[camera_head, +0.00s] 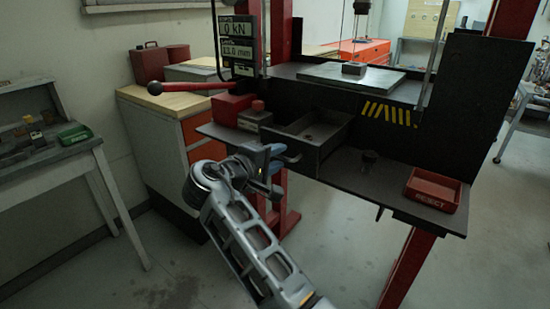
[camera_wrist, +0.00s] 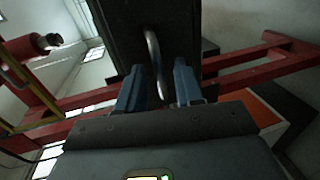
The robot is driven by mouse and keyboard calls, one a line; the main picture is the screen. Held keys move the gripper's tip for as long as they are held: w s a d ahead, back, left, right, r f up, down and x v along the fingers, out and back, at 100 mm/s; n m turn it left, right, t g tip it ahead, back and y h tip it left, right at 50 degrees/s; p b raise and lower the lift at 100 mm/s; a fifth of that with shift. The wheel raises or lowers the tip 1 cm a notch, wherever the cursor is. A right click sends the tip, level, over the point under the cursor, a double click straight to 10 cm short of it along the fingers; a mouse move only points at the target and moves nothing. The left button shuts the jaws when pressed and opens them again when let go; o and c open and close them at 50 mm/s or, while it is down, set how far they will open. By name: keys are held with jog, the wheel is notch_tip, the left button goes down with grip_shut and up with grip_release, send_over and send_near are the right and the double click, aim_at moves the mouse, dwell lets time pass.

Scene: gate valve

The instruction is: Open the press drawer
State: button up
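The press drawer (camera_head: 318,143) is a dark open-topped box under the press bed. It stands pulled out, with its inside showing and small dark items in it. Its curved metal handle (camera_wrist: 153,60) shows on the dark drawer front (camera_wrist: 124,30) in the wrist view. My gripper (camera_head: 272,158) is at the drawer's front left. In the wrist view its two blue fingers (camera_wrist: 160,86) stand apart, one on each side of the handle's near end, with a visible gap. In the head view my gripper partly hides the handle.
Open floor lies in front of the press.

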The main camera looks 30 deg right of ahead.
jog(key=b+v, duration=0.1)
jog(key=v, duration=0.6)
jog(key=shift+a, duration=0.4)
jog(key=shift+s, duration=0.1)
jog(key=s+f+n+t+y, duration=0.2)
jog(key=s+f+y, duration=0.3)
jog(key=f, duration=0.6)
jog(key=s+f+n+t+y, duration=0.2)
jog(key=s+f+t, duration=0.1)
jog(key=s+f, duration=0.6)
jog(key=s+a+f+m+t+y, duration=0.1)
jog(key=s+f+y, duration=0.15)
jog(key=s, duration=0.45)
jog(key=s+a+f+y, duration=0.2)
jog(key=s+y, duration=0.1)
jog(key=s, duration=0.3)
jog(key=s+a+r+m+t+y, duration=0.1)
jog(key=s+r+m, duration=0.6)
jog(key=s+r, duration=0.9)
jog(key=s+t+y, duration=0.1)
jog(key=s+t, duration=0.1)
jog(key=s, duration=0.1)
jog(key=shift+s, duration=0.3)
